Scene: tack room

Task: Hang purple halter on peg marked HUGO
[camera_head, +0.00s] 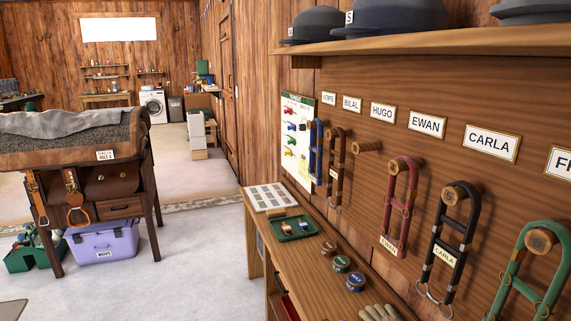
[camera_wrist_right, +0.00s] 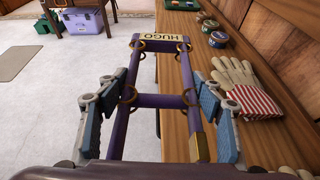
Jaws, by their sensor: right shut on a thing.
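The purple halter (camera_wrist_right: 186,75) shows in the right wrist view, with brass rings and a tan tag reading HUGO (camera_wrist_right: 163,37) at its far end. My right gripper (camera_wrist_right: 157,103) is shut on it; the halter's straps run between the blue-padded fingers. The halter is not seen in the head view. There the nameplate HUGO (camera_head: 382,112) is on the wooden wall, and the wooden peg (camera_head: 366,147) below it is bare. My left gripper is in neither view.
Neighbouring pegs hold a brown halter (camera_head: 335,165) on the left and a red halter (camera_head: 400,205) on the right. A black halter (camera_head: 447,235) hangs further right. Below runs a wooden bench (camera_head: 290,262) with a green tray (camera_head: 294,228), round tins and gloves (camera_wrist_right: 243,85). A shelf (camera_head: 440,42) with helmets is above.

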